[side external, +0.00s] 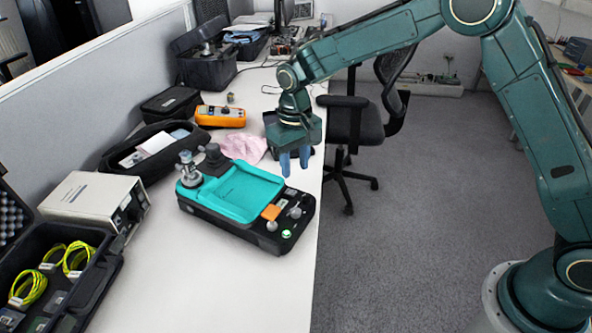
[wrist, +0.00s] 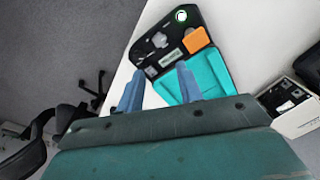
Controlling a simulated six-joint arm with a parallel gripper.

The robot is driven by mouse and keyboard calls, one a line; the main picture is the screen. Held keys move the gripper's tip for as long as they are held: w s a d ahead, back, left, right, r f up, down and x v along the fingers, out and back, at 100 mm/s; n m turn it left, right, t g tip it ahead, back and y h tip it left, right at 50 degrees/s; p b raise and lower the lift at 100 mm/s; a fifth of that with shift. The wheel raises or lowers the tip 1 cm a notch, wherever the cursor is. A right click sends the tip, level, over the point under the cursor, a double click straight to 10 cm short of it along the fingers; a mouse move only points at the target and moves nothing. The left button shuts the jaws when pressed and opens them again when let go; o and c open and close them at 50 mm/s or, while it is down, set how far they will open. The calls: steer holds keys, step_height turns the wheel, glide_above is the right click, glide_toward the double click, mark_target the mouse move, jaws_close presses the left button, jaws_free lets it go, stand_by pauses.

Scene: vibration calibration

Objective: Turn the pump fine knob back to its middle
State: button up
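The pump unit (side external: 188,207) is a black box with a teal tray top, lying on the white table. Its control end has a silver knob (side external: 272,226), a second small control (side external: 295,212), an orange square (side external: 271,212) and a lit green button (side external: 287,234). In the wrist view a silver knob (wrist: 159,40) and a smaller grey part (wrist: 150,72) show on the black panel. I cannot tell which is the fine knob or how it is turned. My gripper (side external: 295,168) is above the unit's far right edge, blue fingers apart, pointing down, empty and touching nothing.
A metal fitting (side external: 187,170) stands on the unit's far left corner. A pink cloth (side external: 242,147), an orange meter (side external: 220,116) and an open black case (side external: 118,160) lie behind. A beige box (side external: 92,206) stands left. An office chair (side external: 357,125) stands beyond the edge.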

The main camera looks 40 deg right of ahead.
mark_target(295, 210)
steer(key=shift+f, duration=0.15)
step_height(295, 210, down, 14)
steer(key=shift+r, duration=0.25)
stand_by(0.4)
steer(key=c, duration=0.7)
